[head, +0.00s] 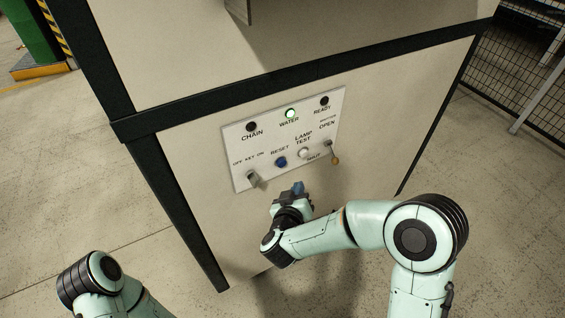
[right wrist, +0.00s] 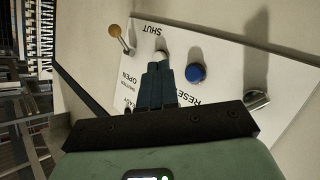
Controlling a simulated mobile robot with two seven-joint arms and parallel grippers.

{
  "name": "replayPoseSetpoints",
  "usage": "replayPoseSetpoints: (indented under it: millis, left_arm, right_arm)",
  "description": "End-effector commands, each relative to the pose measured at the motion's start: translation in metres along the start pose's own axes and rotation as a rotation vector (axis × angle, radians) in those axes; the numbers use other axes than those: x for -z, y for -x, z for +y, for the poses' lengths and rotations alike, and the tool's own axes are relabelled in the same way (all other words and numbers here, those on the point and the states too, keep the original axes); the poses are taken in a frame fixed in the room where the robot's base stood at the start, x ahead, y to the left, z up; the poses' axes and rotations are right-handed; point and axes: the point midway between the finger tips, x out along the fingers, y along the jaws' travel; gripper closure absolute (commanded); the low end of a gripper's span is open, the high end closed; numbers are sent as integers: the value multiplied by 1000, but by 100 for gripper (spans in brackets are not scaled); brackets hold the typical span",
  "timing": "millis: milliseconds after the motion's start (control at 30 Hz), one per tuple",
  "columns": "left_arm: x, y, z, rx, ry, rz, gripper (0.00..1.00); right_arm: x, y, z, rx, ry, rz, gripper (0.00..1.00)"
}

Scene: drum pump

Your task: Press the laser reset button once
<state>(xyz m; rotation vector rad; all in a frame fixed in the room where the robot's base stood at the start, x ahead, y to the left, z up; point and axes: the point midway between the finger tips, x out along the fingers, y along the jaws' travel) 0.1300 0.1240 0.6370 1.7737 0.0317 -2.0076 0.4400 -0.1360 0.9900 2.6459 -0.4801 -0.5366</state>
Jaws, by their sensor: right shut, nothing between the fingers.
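The blue RESET button (head: 281,162) is on the lower row of the white control panel (head: 239,148), on the cabinet's front. It also shows in the right wrist view (right wrist: 195,73), to the right of my fingertips. My right gripper (head: 298,187) is shut and empty, just below the panel in the head view. In the right wrist view its closed fingers (right wrist: 157,67) point toward the white LAMP TEST button (right wrist: 162,55), which they partly cover. I cannot tell whether they touch the panel. The LAMP TEST button (head: 304,153) is right of RESET. My left gripper is out of view.
A key switch (head: 254,180) is left of RESET, and a shutter lever (head: 332,150) is at the right; both stick out. Above, the WATER lamp (head: 290,113) glows green; the CHAIN (head: 251,127) and READY (head: 324,100) lamps are dark. Floor beside the cabinet is clear.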

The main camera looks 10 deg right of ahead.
Motion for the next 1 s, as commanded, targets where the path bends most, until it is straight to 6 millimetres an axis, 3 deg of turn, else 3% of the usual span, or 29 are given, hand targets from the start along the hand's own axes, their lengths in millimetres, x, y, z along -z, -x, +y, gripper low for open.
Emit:
replayPoseSetpoints:
  millis: [400, 1000]
  left_arm:
    - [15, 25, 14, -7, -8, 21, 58]
    - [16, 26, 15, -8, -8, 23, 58]
  right_arm:
    - [29, -36, -25, 0, -1, 1, 100]
    - [30, -40, -29, 0, 0, 0, 100]
